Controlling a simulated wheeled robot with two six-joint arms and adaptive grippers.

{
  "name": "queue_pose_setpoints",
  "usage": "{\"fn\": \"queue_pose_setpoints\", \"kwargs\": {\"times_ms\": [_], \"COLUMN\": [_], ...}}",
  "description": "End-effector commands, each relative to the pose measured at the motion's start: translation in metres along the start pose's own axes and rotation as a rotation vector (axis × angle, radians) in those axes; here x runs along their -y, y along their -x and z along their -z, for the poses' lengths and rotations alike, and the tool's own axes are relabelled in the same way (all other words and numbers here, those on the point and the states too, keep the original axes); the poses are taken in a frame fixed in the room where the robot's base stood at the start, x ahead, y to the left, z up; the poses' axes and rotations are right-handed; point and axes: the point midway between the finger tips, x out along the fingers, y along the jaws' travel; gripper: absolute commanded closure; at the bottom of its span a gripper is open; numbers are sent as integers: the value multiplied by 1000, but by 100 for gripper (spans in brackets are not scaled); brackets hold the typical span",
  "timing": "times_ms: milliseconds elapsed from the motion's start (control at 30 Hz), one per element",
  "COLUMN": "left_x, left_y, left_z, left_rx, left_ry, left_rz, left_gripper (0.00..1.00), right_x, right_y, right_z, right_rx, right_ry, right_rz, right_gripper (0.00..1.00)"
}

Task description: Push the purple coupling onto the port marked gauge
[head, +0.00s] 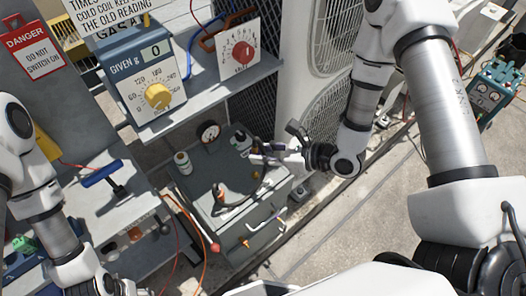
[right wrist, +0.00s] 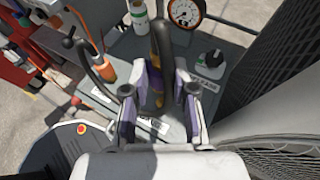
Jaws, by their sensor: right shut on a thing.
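My right gripper (head: 262,155) reaches in from the right over a grey bench-top box (head: 200,187). In the right wrist view its fingers (right wrist: 160,92) are closed around a hose end with a purple part, the purple coupling (right wrist: 151,80); the fingers hide much of it. My left gripper is out of view.
A black knob (right wrist: 211,59) and a white bottle (right wrist: 139,16) stand on the box. An orange-handled hose end (right wrist: 108,72) lies left of the fingers. A blue dial unit (head: 150,75) sits on the shelf behind. White condenser units (head: 318,60) stand close behind my right arm.

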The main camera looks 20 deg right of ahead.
Motion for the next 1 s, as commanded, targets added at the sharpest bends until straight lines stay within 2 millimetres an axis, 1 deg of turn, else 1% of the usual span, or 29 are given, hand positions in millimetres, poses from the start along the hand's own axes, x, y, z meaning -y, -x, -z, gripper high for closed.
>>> {"fn": "queue_pose_setpoints", "kwargs": {"times_ms": [267, 800, 867, 1000], "left_x": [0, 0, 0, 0], "left_y": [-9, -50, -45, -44], "left_z": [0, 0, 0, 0], "left_rx": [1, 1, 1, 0], "left_ry": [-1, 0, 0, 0], "left_rz": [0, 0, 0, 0], "left_gripper": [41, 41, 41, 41], "right_x": [0, 0, 0, 0], "right_y": [-4, -21, -19, -19], "right_z": [9, 49, 45, 44], "right_rx": [0, 0, 1, 0], "right_ry": [0, 1, 1, 1], "right_rz": [0, 0, 0, 0], "right_gripper": [100, 100, 100, 100]}}
